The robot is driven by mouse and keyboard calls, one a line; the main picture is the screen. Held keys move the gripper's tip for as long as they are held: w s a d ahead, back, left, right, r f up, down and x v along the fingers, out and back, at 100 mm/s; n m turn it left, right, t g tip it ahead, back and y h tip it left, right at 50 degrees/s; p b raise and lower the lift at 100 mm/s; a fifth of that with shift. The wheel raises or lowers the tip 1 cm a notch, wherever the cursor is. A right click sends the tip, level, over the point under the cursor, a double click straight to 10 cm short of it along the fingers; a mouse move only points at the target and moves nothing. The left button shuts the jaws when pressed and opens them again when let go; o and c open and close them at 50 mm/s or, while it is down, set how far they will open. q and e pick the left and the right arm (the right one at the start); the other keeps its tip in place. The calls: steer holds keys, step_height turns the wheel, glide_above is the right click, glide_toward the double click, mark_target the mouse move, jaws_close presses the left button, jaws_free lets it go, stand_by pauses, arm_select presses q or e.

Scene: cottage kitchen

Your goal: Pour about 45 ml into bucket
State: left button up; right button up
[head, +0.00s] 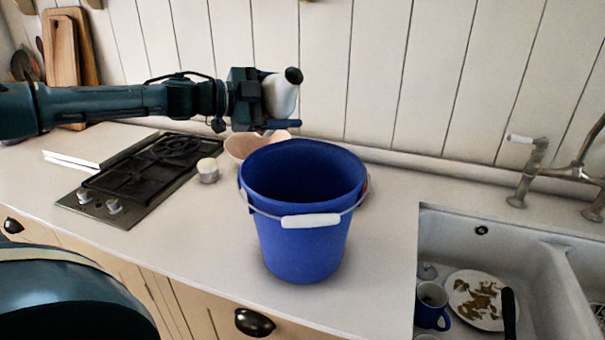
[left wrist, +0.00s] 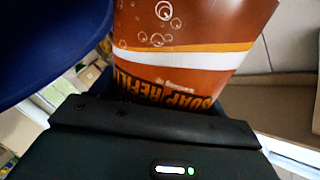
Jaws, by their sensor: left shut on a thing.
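My left gripper (head: 270,98) is shut on a soap refill container (head: 280,98), which looks white with a dark end at its upper right in the head view. In the left wrist view, the container (left wrist: 185,50) shows an orange-brown side with "SOAP REFILL" lettering, upside down in the picture. The gripper holds it above and behind the blue bucket (head: 302,240). The bucket stands upright on the counter with its white-gripped handle at the front. Its inside is dark, and I cannot see any liquid. No stream shows. My right gripper is not in view.
A pale pink bowl (head: 240,148) sits behind the bucket, beside a small whitish pot (head: 208,172). A black gas hob (head: 145,175) is at left. The sink (head: 450,238) at right holds a blue mug (head: 431,303) and a dirty plate (head: 476,298).

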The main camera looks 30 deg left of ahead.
arm_select(q)
steer(key=shift+w+a+f+m+y+b, duration=0.15)
steer(key=shift+a+f+m+y+b, duration=0.1)
steer(key=shift+f+m+b, duration=0.35)
steer(key=shift+w+a+f+m+y+b, duration=0.1)
steer(key=shift+a+f+m+y+b, duration=0.15)
steer(key=shift+f+m+b, duration=0.35)
steer(key=shift+w+a+r+m+p, duration=0.1)
steer(key=shift+a+r+m+p, duration=0.1)
steer(key=shift+r+m+p, duration=0.45)
steer(key=shift+r, duration=0.45)
steer(key=shift+f+m+b, duration=0.35)
steer(key=shift+f+b, duration=0.35)
steer(key=shift+b, duration=0.05)
steer(key=shift+f+y, duration=0.1)
steer(key=shift+y, duration=0.3)
steer(key=shift+m+b, duration=0.35)
steer(key=shift+m, duration=0.15)
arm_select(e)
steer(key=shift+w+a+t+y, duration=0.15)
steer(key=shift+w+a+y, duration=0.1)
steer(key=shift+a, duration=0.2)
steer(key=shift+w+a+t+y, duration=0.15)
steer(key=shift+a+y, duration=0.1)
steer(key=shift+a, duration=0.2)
